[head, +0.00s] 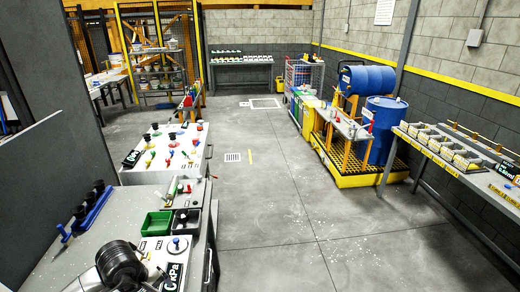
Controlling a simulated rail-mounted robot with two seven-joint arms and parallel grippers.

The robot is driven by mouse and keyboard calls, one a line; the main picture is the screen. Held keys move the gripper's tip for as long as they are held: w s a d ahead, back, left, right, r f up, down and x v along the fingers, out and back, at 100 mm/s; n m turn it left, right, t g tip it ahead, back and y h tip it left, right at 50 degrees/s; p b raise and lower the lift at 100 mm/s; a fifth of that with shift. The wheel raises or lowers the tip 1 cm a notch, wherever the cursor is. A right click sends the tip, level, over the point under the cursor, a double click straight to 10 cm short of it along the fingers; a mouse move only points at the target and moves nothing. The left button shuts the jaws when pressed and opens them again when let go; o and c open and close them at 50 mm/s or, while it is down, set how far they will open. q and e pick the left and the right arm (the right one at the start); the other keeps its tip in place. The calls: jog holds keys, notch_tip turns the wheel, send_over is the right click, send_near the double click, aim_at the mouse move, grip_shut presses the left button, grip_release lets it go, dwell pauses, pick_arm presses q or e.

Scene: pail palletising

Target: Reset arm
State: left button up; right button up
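Neither gripper's fingers can be made out. A dark rounded part with a grey section shows at the bottom left edge, over the near bench; it may be part of my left arm, but I cannot be sure. Nothing of my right arm shows. Several small pails (143,84) stand on a rack at the back left, behind a yellow frame. They are too small to make out in detail.
The near left bench (97,238) holds a green bin (156,223), a dark bin (186,222) and a blue rack (87,212). A white table (190,176) stands beyond. Blue drums (383,130) and a yellow spill pallet (360,178) are right. The central floor is clear.

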pick_arm(q)
jog(key=w+d+r+n+t+h, duration=0.35)
jog(key=d+r+n+h, duration=0.2)
jog(key=d+r, duration=0.2)
jog(key=w+d+r+n+t+h, duration=0.2)
jog(key=d+r+n+t+h, duration=0.4)
jog(key=r, duration=0.3)
jog(key=s+a+r+n+t+y, duration=0.1)
jog(key=a+r+n+t+y, duration=0.55)
jog(key=n, duration=0.85)
jog(key=a+r+n+t+y, duration=0.3)
jog(key=r+n+t+y, duration=0.2)
jog(key=r+n+t, duration=0.65)
jog(key=s+f+n+g+y, duration=0.2)
jog(key=s+f+n+g, duration=0.2)
jog(key=f+n+g, duration=0.65)
jog(key=s+f+n+g+y, duration=0.2)
jog(key=s+f+n+g, duration=0.35)
jog(key=f, duration=0.75)
jog(key=s+d+f+n+g+h, duration=0.2)
jog(key=s+f+g, duration=0.3)
jog(key=s+f, duration=0.8)
jog(key=s+d+f+n+g+h, duration=0.15)
jog(key=s+f+g, duration=0.35)
jog(key=s+f, duration=0.8)
notch_tip(320, 180, up, 26)
jog(key=p, duration=2.6)
jog(key=shift+w+r+n, duration=0.25)
jog(key=shift+w+n, duration=0.05)
jog(key=shift+n, duration=0.15)
